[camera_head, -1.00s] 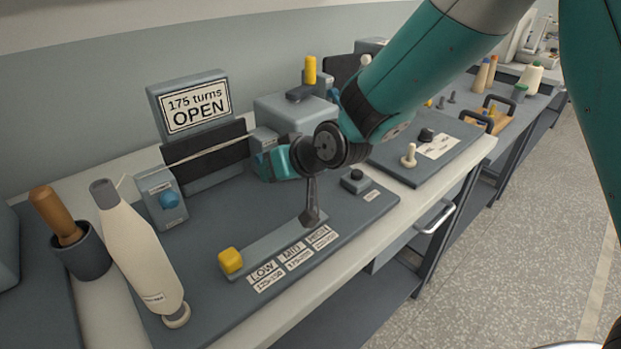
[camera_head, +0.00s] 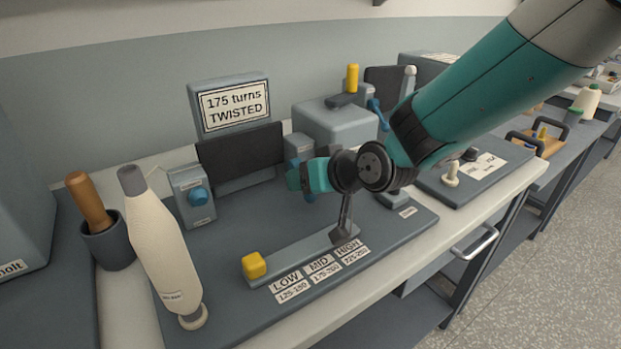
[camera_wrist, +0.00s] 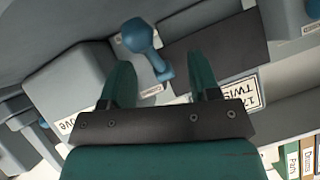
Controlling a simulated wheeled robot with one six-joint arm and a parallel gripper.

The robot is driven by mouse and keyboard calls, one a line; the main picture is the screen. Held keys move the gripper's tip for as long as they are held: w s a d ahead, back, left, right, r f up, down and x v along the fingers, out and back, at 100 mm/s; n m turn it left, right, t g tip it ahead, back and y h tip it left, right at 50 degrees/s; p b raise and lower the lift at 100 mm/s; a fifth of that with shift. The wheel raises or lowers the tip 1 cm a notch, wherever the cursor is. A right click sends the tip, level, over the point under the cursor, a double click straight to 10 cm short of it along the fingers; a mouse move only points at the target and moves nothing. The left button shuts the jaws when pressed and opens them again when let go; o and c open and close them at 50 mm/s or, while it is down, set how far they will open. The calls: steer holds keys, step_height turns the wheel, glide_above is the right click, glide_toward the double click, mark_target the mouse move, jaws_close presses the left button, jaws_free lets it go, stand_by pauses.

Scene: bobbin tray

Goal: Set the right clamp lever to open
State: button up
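The right clamp (camera_head: 299,147) is a small grey post between the dark panel and the large grey box. In the wrist view a blue lever with a round knob (camera_wrist: 139,37) shows beyond and between my fingers. My gripper (camera_head: 293,178) is just in front of the post. In the wrist view my gripper (camera_wrist: 161,72) has its fingers wide apart and empty. I cannot tell whether a finger touches the lever. The left clamp post (camera_head: 183,203) has a blue knob (camera_head: 198,195).
The sign (camera_head: 233,105) reads "175 turns TWISTED". A grey box (camera_head: 335,122) stands behind my gripper. Below my arm, a dark lever (camera_head: 343,224) stands at the HIGH end of a slide. A cream bobbin (camera_head: 160,245) leans at left beside a wood-handled tool (camera_head: 89,203).

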steer(key=b+v, duration=0.1)
steer(key=v, duration=1.6)
steer(key=shift+r, duration=0.15)
steer(key=shift+s, duration=0.15)
steer(key=s+d+g+h+p, duration=0.2)
steer(key=s+d+g, duration=0.1)
steer(key=s, duration=0.5)
steer(key=s+d+r+n+g+h+p, duration=0.1)
steer(key=s+d+g, duration=0.3)
steer(key=s, duration=0.4)
steer(key=shift+s+r+g+h+p, duration=0.2)
steer(key=shift+s+g+h+p, duration=0.15)
steer(key=shift+h+p, duration=0.3)
